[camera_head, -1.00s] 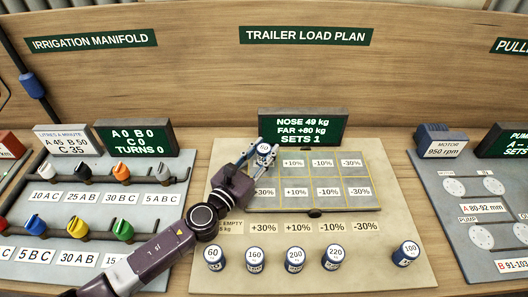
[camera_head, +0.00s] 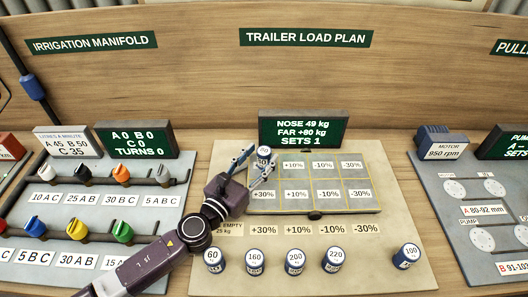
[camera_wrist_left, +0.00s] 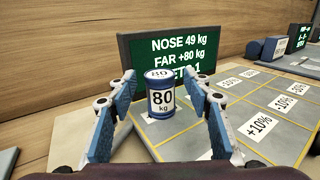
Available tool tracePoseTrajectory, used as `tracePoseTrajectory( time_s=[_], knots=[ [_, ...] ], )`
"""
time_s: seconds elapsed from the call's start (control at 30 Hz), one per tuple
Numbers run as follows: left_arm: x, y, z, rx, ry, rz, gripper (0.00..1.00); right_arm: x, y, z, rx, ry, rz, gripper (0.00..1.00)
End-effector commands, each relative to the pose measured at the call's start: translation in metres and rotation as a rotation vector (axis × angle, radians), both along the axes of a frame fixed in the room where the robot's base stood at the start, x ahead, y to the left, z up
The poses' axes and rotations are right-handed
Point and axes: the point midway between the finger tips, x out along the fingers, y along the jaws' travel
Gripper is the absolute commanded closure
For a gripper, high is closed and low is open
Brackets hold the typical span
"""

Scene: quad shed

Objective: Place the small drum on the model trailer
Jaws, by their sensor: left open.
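A small blue and white drum (camera_head: 263,154) marked 80 kg stands upright on the far left cell of the model trailer (camera_head: 315,209). It also shows in the left wrist view (camera_wrist_left: 161,95). My left gripper (camera_head: 250,163) is open, with its two blue fingers (camera_wrist_left: 163,95) on either side of the drum in the wrist view and a gap between each finger and the drum. The trailer is a grey bed with yellow grid lines and percent labels; its other cells are empty. My right gripper is not in view.
Several drums stand along the board's front edge, among them the 60 drum (camera_head: 213,260) and the 100 drum (camera_head: 406,256). A display (camera_head: 303,129) stands close behind the trailer. The irrigation manifold (camera_head: 90,205) is at left, a motor panel (camera_head: 487,205) at right.

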Motion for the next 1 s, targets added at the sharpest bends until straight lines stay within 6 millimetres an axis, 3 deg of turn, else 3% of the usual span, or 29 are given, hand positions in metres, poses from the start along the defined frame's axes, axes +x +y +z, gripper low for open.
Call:
tracePoseTrajectory(
  time_s=[0.1,0.3,0.87,1.0],
  knots=[
    [-0.019,0.012,-0.002,0.002,0.001,-0.001,0.54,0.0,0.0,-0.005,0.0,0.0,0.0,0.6],
    [-0.039,0.024,-0.001,0.0,0.0,0.0,0.54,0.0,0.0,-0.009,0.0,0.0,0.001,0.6],
    [-0.042,0.026,0.001,-0.001,0.0,0.0,0.54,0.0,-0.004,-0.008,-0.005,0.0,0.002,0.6],
    [-0.042,0.026,0.011,-0.001,-0.002,0.0,0.54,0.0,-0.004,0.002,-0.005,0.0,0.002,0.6]
  ],
)
